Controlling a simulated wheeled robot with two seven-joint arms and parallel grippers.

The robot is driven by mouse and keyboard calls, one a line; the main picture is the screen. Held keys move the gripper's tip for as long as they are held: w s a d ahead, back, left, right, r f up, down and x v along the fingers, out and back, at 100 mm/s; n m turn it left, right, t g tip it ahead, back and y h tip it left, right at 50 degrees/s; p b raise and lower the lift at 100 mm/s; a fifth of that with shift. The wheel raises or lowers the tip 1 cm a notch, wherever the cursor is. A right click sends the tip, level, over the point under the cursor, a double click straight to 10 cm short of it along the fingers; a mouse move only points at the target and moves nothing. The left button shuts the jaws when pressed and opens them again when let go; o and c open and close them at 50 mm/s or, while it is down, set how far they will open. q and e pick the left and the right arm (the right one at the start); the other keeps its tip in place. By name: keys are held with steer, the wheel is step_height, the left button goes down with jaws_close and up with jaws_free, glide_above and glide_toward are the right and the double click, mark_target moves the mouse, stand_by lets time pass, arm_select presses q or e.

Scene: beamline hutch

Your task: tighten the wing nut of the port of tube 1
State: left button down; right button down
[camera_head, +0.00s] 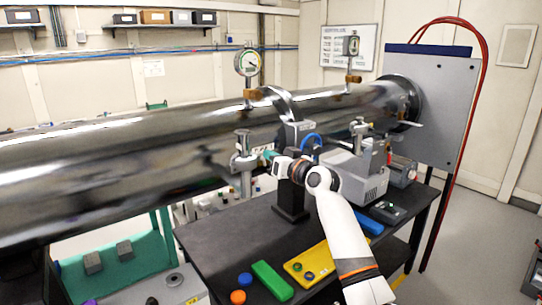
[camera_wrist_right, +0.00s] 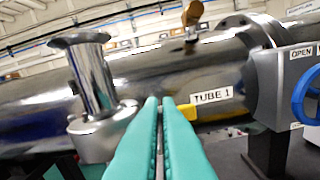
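The long shiny metal tube (camera_head: 110,160) crosses the head view, and the label "TUBE 1" (camera_wrist_right: 212,95) is on it in the right wrist view. A flanged metal port (camera_head: 243,158) stands at the tube's near side; it shows large at the left of the right wrist view (camera_wrist_right: 92,85). My right gripper (camera_head: 267,155) has teal fingers just right of this port. In the right wrist view the fingers (camera_wrist_right: 160,104) lie almost together, with nothing seen between them. A small yellow piece (camera_wrist_right: 188,112) shows behind the right fingertip. I cannot make out the wing nut. My left gripper is out of view.
A grey box with a blue handle (camera_wrist_right: 306,95) and an "OPEN" label is close on the right. The dark table (camera_head: 215,245) carries a yellow tray (camera_head: 325,249), a green block (camera_head: 272,281) and a grey machine (camera_head: 357,172).

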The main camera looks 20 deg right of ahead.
steer(key=shift+w+d+f+m+p, duration=0.15)
steer(key=shift+f+m+p, duration=0.35)
steer(key=shift+m+p, duration=2.25)
steer(key=shift+d+f+m+p, duration=0.2)
steer(key=shift+f+m+p, duration=0.35)
steer(key=shift+m, duration=4.15)
steer(key=shift+w+d+f+m+p, duration=0.15)
steer(key=shift+f+m+p, duration=0.3)
steer(key=shift+m+p, duration=2.3)
steer(key=shift+s+f+m+b, duration=0.1)
steer(key=shift+m+b, duration=0.85)
steer(key=shift+m, duration=0.15)
steer(key=c, duration=1.6)
jaws_free()
steer(key=shift+d, duration=0.1)
steer(key=shift+c, duration=0.2)
steer(key=shift+s, duration=0.15)
